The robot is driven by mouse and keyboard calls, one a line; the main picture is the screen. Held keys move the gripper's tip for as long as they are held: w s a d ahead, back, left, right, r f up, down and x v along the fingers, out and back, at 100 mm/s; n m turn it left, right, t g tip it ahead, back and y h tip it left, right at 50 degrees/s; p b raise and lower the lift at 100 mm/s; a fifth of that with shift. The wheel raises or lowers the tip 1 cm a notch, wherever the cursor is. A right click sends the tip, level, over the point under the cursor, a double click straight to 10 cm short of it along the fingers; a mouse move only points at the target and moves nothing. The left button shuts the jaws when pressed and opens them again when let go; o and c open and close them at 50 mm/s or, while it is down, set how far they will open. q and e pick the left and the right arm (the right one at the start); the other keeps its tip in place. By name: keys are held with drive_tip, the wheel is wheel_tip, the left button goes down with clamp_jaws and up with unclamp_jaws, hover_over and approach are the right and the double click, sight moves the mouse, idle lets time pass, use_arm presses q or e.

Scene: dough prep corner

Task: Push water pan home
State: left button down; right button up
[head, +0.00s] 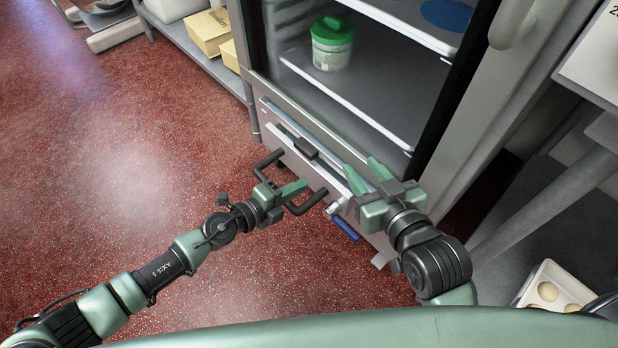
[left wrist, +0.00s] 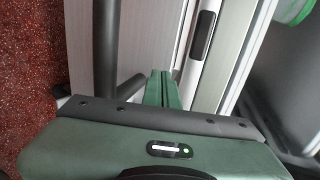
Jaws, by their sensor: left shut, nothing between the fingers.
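The water pan's metal front (head: 312,176) shows low on the cabinet, with a black U-shaped handle (head: 309,203) standing out from it. In the left wrist view the handle's dark bar (left wrist: 106,45) runs beside the pale metal front (left wrist: 150,35). My left gripper (head: 301,187) is shut and empty, its fingertips between the handle's two posts, close to the front; I cannot tell if they touch. The fingers also show in the left wrist view (left wrist: 163,88). My right gripper (head: 366,172) is open and empty at the right part of the cabinet's lower front. The pan's inside is hidden.
A tap with a blue lever (head: 345,228) sticks out below my right gripper. Above, the open cabinet holds a green-lidded tub (head: 332,45). A low shelf with yellow boxes (head: 211,30) stands left. A dough tray (head: 553,288) is lower right. The red floor is clear at left.

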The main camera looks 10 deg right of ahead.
sight(321, 169)
use_arm(q)
drive_tip(key=shift+w+d, duration=0.6)
drive_tip(key=shift+d, duration=0.2)
drive_tip(key=shift+w+d, duration=0.55)
drive_tip(key=shift+d, duration=0.25)
drive_tip(key=shift+w+d, duration=0.7)
drive_tip(key=shift+d, duration=0.25)
drive_tip(key=shift+w+d, duration=0.65)
drive_tip(key=shift+d, duration=0.25)
drive_tip(key=shift+a, duration=0.1)
